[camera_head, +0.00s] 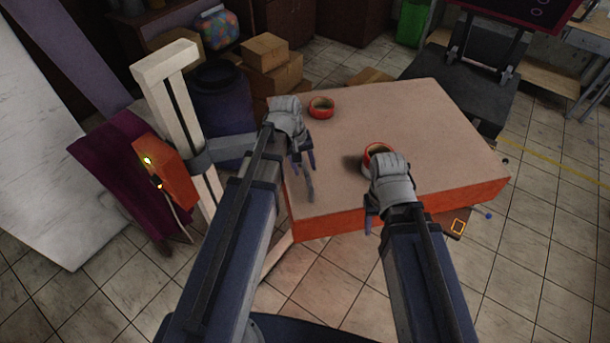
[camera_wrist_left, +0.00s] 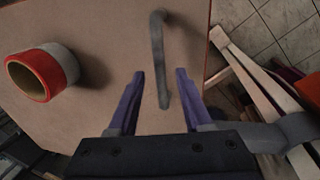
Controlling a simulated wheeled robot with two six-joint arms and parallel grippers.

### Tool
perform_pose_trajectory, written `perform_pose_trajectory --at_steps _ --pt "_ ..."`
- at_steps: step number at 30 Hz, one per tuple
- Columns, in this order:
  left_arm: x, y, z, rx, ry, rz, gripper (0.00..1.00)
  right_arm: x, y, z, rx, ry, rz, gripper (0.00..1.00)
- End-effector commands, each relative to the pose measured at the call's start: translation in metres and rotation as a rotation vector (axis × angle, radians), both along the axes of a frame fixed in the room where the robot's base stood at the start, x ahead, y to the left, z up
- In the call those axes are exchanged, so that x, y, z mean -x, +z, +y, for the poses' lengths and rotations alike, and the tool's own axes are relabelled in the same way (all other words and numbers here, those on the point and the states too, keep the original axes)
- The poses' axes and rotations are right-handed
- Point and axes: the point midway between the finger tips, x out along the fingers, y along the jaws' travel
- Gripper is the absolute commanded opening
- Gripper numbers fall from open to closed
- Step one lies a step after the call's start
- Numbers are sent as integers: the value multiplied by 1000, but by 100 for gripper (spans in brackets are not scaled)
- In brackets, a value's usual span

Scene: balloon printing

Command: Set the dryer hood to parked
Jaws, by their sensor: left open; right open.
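I take the dryer hood to be the dark purple panel (camera_head: 118,165) at the left, though I cannot be sure. An orange box (camera_head: 165,175) with small lights is beside it, near a white post (camera_head: 172,105). A grey arm (camera_head: 232,148) runs from the post's clamp toward my left arm; its end is hidden. My left gripper (camera_head: 309,178) is open over the table's left part. In the left wrist view a bent grey bar (camera_wrist_left: 157,60) shows between its open fingers (camera_wrist_left: 161,88); contact is unclear. My right gripper (camera_head: 369,215) is open at the table's front edge, fingers mostly hidden.
The table (camera_head: 420,115) has an orange edge. A red tape roll (camera_head: 321,107) lies at its back left, another (camera_head: 378,153) behind my right gripper. Cardboard boxes (camera_head: 270,65) and a dark blue barrel (camera_head: 222,105) stand behind. The table's right part is clear.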

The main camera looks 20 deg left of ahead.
Motion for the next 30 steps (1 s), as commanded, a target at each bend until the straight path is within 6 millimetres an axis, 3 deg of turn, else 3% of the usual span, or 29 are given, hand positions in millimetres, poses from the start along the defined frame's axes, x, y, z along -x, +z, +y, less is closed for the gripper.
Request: perform_pose_trajectory --at_steps 1,3,14,27,30 --pt "-1 -11 -1 0 0 0 49 0 -11 0 0 -1 0 50" --pt "-1 -16 -2 0 0 0 49 0 -16 0 0 -1 -1 50" --pt "-2 -17 -3 0 1 0 49 0 -17 0 0 -2 -1 50" --pt "-2 -17 -3 0 1 0 0 0 -17 0 0 -2 -1 50" --pt "-2 -17 -3 0 1 0 0 0 -17 0 0 -2 -1 50"
